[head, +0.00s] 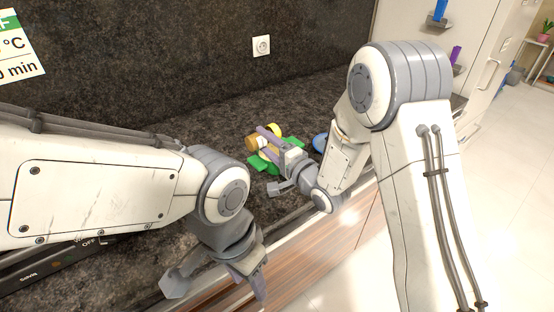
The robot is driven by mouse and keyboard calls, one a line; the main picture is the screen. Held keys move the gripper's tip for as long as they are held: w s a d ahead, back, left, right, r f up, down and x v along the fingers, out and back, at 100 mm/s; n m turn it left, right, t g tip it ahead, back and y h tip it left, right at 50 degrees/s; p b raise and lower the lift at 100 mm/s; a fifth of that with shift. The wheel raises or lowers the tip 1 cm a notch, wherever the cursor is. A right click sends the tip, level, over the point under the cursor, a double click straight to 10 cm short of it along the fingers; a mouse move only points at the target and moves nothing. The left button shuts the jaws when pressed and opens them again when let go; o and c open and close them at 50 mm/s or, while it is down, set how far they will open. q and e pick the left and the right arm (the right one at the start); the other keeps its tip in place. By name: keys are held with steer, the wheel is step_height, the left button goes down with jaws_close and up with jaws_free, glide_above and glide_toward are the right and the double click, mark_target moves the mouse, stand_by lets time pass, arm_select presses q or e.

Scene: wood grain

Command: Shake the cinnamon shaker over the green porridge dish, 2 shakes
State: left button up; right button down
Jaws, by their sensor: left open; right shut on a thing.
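The cinnamon shaker, an orange-brown cylinder (252,144) with a pale band, lies tilted on its side between the fingers of my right gripper (265,141), which is shut on it. The green dish (262,164) is on the dark counter just below the shaker, partly hidden by the shaker and the gripper. What is in the dish cannot be made out. I cannot tell the exact gap between shaker and dish. My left gripper (215,284) is open and empty, low at the counter's front edge, well away from the dish.
A yellow thing (274,130) stands just behind the shaker. A blue thing (319,142) is to the right, partly behind my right arm. A dark appliance (60,272) lies at the lower left. A wall socket (261,45) is behind. The counter's back left is clear.

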steer(key=shift+w+d+f+n+b, duration=0.1)
steer(key=shift+f+n+b, duration=0.7)
steer(key=shift+n, duration=0.4)
steer(key=shift+r+n, duration=0.2)
steer(key=shift+n, duration=0.1)
arm_select(q)
step_height(320, 180, down, 2)
steer(key=shift+f, duration=0.25)
arm_select(e)
steer(key=shift+r, duration=0.1)
steer(key=shift+w+d+r+n+b, duration=0.1)
steer(key=shift+w+d+n+b, duration=0.1)
steer(key=shift+n+b, duration=0.65)
steer(key=shift+d+r+n, duration=0.1)
steer(key=shift+r+n, duration=0.05)
steer(key=shift+n, duration=0.6)
arm_select(q)
steer(key=shift+f, duration=0.9)
arm_select(e)
steer(key=shift+r+n, duration=0.15)
steer(key=shift+n, duration=0.25)
